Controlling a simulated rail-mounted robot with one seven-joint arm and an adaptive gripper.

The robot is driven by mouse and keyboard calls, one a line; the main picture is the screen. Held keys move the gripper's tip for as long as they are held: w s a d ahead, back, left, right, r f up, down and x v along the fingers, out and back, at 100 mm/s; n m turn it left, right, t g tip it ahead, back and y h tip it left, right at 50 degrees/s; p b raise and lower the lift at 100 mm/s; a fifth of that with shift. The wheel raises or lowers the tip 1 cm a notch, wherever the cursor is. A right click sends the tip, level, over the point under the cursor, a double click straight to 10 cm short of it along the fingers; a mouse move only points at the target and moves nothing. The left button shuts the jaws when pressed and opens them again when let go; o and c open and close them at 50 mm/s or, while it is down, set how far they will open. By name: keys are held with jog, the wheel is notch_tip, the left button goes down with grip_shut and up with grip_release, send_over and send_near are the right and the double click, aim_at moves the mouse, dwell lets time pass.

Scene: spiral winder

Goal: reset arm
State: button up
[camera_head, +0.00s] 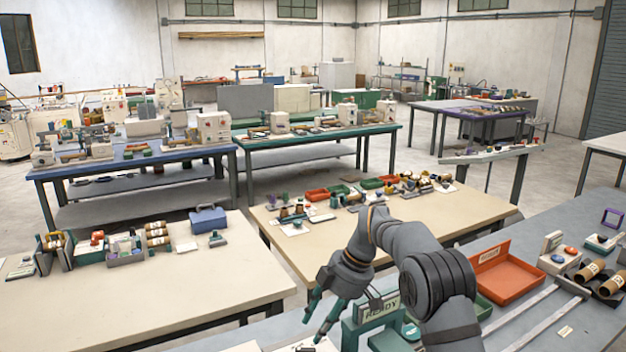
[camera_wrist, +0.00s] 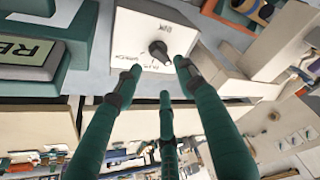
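My arm reaches over the grey workbench in the head view. My gripper (camera_head: 316,322) has green fingers pointing down near the bench's front edge. In the wrist view my gripper (camera_wrist: 158,75) shows three green fingers spread apart, with nothing held between them. A white plate (camera_wrist: 135,35) with handwritten marks and a dark knob (camera_wrist: 158,49) lies beyond the fingertips. The knob appears between the two upper fingertips, and a gap shows on both sides. In the head view my gripper partly hides the plate's surroundings.
A green stand with a READY sign (camera_head: 382,306) is close to the right of my gripper and also shows in the wrist view (camera_wrist: 22,52). An orange tray (camera_head: 505,274) and cardboard rolls (camera_head: 612,284) lie farther right. A cream table (camera_head: 215,268) stands to the left.

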aim_at(307, 348)
jog(key=x, duration=0.7)
jog(key=shift+a+f, duration=0.15)
jog(key=shift+f, duration=0.2)
jog(key=shift+f+m+b, duration=0.2)
jog(key=shift+m+b, duration=0.15)
jog(key=shift+m, duration=0.05)
jog(key=shift+m+t, duration=0.4)
jog(key=shift+m, duration=0.1)
jog(key=shift+s+r+m+t, duration=0.2)
jog(key=shift+m+t, duration=0.1)
jog(key=shift+m, duration=0.4)
jog(key=shift+w+m, duration=0.1)
jog(key=shift+m, duration=0.4)
